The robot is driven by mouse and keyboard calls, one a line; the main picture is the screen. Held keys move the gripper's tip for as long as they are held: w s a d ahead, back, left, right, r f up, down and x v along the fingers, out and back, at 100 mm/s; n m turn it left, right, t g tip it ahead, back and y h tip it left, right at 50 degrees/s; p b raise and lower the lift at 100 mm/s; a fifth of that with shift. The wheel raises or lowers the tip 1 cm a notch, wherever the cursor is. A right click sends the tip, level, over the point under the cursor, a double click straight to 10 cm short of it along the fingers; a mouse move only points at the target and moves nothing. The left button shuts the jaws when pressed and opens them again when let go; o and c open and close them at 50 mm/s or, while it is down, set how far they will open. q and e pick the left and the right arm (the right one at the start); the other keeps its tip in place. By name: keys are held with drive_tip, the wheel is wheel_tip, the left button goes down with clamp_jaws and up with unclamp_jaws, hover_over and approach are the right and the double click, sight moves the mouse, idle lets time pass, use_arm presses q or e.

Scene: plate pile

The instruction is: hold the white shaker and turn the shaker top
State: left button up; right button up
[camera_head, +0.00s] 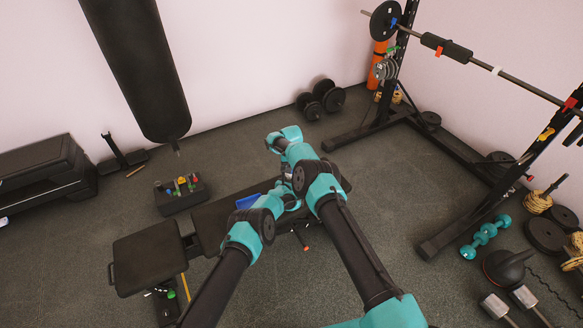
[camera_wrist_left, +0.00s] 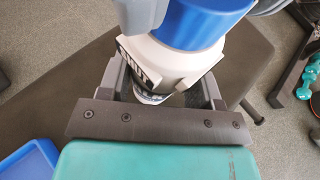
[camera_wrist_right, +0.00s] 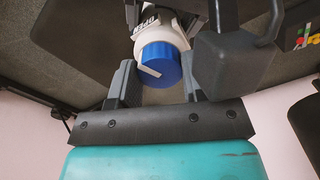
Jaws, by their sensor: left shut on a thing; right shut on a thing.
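The white shaker (camera_wrist_left: 165,62) has dark lettering on its side and a blue top (camera_wrist_left: 205,22). In the left wrist view my left gripper (camera_wrist_left: 165,88) is shut around the white body, one finger on each side. In the right wrist view the blue top (camera_wrist_right: 160,65), with a white mark on it, sits between the fingers of my right gripper (camera_wrist_right: 163,84), which is shut on it. The white body (camera_wrist_right: 158,32) shows beyond the top. In the head view my arms hide the shaker and most of both grippers.
A dark bench (camera_head: 150,262) lies beneath my arms, with a blue tray (camera_head: 248,201) on it. A dark box with coloured items (camera_head: 181,196) stands on the floor behind. A barbell rack (camera_head: 455,238) and teal dumbbells (camera_head: 485,238) are at the right.

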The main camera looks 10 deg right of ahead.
drive_tip(key=o, duration=0.9)
drive_tip(key=shift+o, duration=0.2)
wheel_tip(320, 180, up, 12)
idle(0.5)
